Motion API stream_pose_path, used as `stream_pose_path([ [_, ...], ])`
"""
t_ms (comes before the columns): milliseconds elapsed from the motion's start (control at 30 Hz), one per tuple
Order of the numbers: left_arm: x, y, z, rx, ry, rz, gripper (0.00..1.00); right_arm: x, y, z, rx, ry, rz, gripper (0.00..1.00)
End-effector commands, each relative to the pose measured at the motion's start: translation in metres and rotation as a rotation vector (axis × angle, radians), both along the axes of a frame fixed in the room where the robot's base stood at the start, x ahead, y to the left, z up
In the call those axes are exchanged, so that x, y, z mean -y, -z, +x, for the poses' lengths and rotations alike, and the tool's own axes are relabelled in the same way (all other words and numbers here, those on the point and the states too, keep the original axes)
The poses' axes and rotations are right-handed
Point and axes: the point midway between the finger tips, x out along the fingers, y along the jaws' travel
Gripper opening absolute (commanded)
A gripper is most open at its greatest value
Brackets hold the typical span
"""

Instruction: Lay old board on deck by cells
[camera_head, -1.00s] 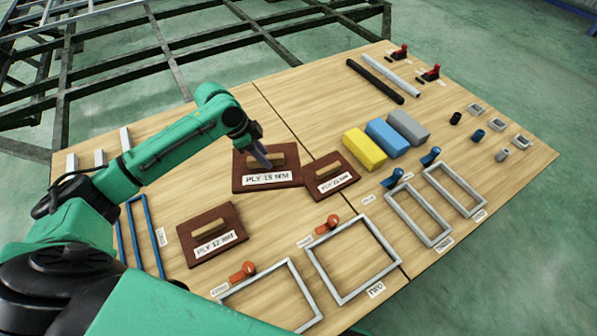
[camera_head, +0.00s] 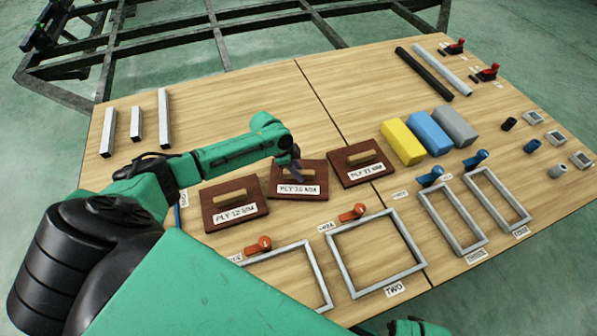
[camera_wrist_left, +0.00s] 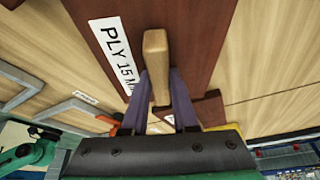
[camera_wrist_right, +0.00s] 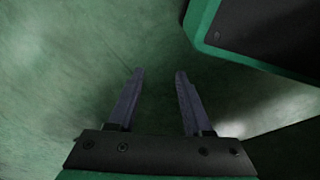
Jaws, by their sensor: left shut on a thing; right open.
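My left gripper (camera_head: 296,170) is shut on the wooden handle (camera_wrist_left: 155,50) of the dark red-brown board labelled PLY 15 MM (camera_head: 285,189); the board (camera_wrist_left: 200,30) also shows in the left wrist view. The board is between the PLY 12 MM board (camera_head: 222,205) and the PLY 22 MM board (camera_head: 345,171) at the table's middle. I cannot tell whether it touches the wood. Grey rectangular frames, including one labelled TWO (camera_head: 335,268), lie in front of the boards. My right gripper (camera_wrist_right: 157,95) is open and empty over the green floor.
Yellow, blue and grey blocks (camera_head: 430,133) stand right of the boards. Black and grey bars (camera_head: 425,74) lie at the back right. The table (camera_head: 250,95) is clear behind the boards. A dark steel chassis (camera_head: 215,45) stands beyond.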

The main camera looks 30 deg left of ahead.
Motion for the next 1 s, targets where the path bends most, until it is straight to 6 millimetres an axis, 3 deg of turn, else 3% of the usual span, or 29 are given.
stream_pose_path([
  [33,0.0,-0.001,0.001,0.001,0.0,-0.001,0.0,0.0,0.0,0.0,0.0,0.0,0.0,0.5],
  [67,0.0,0.0,0.0,0.0,0.0,0.0,0.39,0.0,0.0,0.0,0.0,0.0,0.0,0.5],
  [100,0.0,0.0,0.0,0.0,0.0,0.0,0.54,0.0,0.0,0.0,0.0,0.0,0.0,0.5],
  [133,0.0,0.0,0.0,0.0,0.0,0.0,0.57,0.0,0.0,0.0,0.0,0.0,0.0,0.5],
  [433,0.0,-0.001,0.0,0.0,0.0,0.0,0.57,0.0,-0.001,0.0,0.001,0.0,0.001,0.5],
  [567,-0.005,-0.012,-0.002,0.001,-0.001,0.002,0.57,0.001,0.002,-0.003,0.0,-0.002,-0.001,0.5],
  [900,-0.034,-0.09,-0.016,0.0,0.0,0.005,0.57,0.011,0.028,-0.043,-0.011,-0.021,-0.011,0.5],
  [1000,-0.039,-0.105,-0.018,0.0,0.0,0.001,0.57,0.013,0.033,-0.051,-0.011,-0.026,-0.013,0.5],
])
